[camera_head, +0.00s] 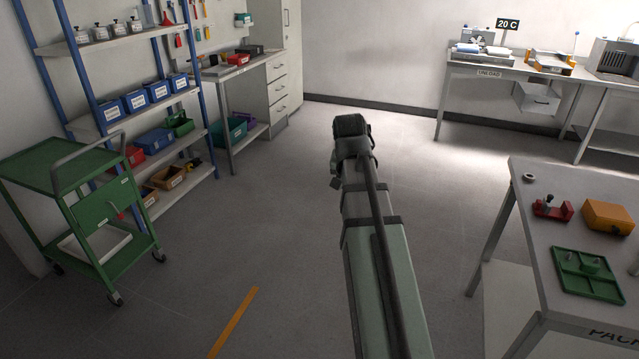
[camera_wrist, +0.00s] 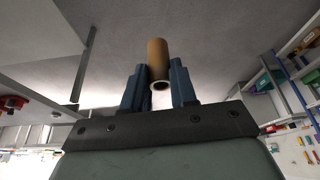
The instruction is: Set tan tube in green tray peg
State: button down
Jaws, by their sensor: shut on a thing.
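The tan tube (camera_wrist: 157,60) shows in the wrist view between the two blue fingers of my gripper (camera_wrist: 159,85). My gripper is shut on it, and its open end faces the camera. In the head view my arm reaches up the middle, and its far end hides the fingers and the tube. The green tray (camera_head: 588,274) lies on the table at the right, with compartments and a short grey-green peg (camera_head: 597,263) standing in it. My arm is left of that table, apart from the tray.
On the right table (camera_head: 540,228) are a red holder (camera_head: 552,208), an orange block (camera_head: 607,217) and a dark ring (camera_head: 528,178). A green cart (camera_head: 100,215) and blue-framed shelves (camera_head: 125,40) stand at the left. The floor around my arm is clear.

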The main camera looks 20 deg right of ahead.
jog(key=s+d+f+m+g, duration=0.1)
jog(key=s+d+m, duration=0.2)
jog(key=s+d, duration=0.7)
jog(key=s+d+m+g+h, duration=0.15)
jog(key=s+d, duration=0.45)
jog(key=d, duration=0.8)
jog(key=s+d+f+m, duration=0.1)
jog(key=s+d+m, duration=0.2)
jog(key=s+d, duration=0.75)
jog(key=s+d+m, duration=0.1)
jog(key=s+d, duration=0.4)
jog(key=s+d+m+g, duration=0.1)
jog(key=s+d, duration=0.3)
jog(key=s, duration=0.2)
jog(key=s+d+f+m, duration=0.1)
jog(key=s+d+m, duration=0.1)
jog(key=s+d, duration=0.3)
jog(key=shift+s+d+g, duration=0.3)
jog(key=shift+s+g, duration=0.05)
jog(key=shift+s, duration=0.05)
jog(key=shift+m+g, duration=0.3)
jog(key=shift+m, duration=0.55)
jog(key=d, duration=0.5)
jog(key=shift+s+d+r, duration=0.2)
jog(key=shift+d+r, duration=0.05)
jog(key=shift+r, duration=0.15)
jog(key=shift+f, duration=0.1)
jog(key=shift+f, duration=0.1)
send_over(596, 261)
jog(key=shift+f, duration=3.05)
